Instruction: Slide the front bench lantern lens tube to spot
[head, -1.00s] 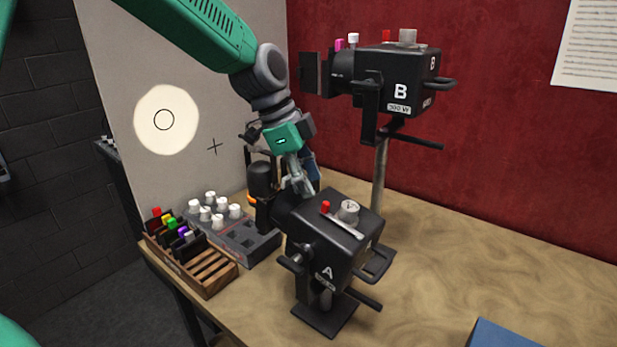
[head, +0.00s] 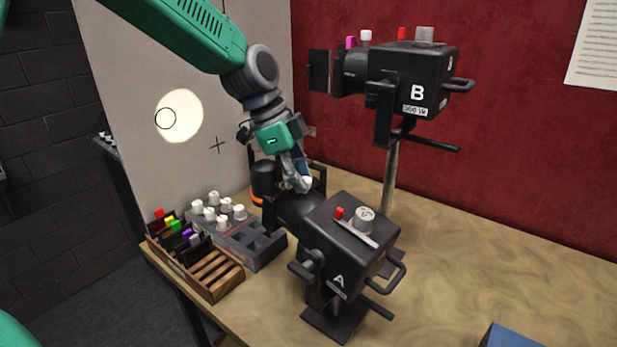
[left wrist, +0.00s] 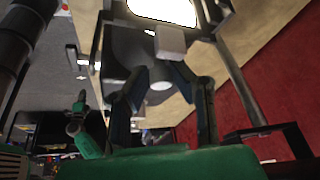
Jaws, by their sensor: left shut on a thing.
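The front bench lantern (head: 335,245), marked A, is a black box on a stand with a red knob and a grey knob on top. Its dark lens tube (head: 292,207) points left toward the pale screen (head: 120,60). My left gripper (head: 303,184) reaches down over the tube and is shut on it, apparently by a small pale knob (left wrist: 170,42) seen in the left wrist view; the exact grip is partly hidden. A bright spot (head: 184,116) lies on the screen. A thin ring mark (head: 165,118) sits at its left edge. My right gripper is not in view.
Lantern B (head: 415,75) stands behind on a pole. A grey box with white knobs (head: 245,240) and a wooden rack with coloured pieces (head: 210,280) stand left of lantern A. The bench (head: 480,250) is clear at right, except for a blue item (head: 510,338).

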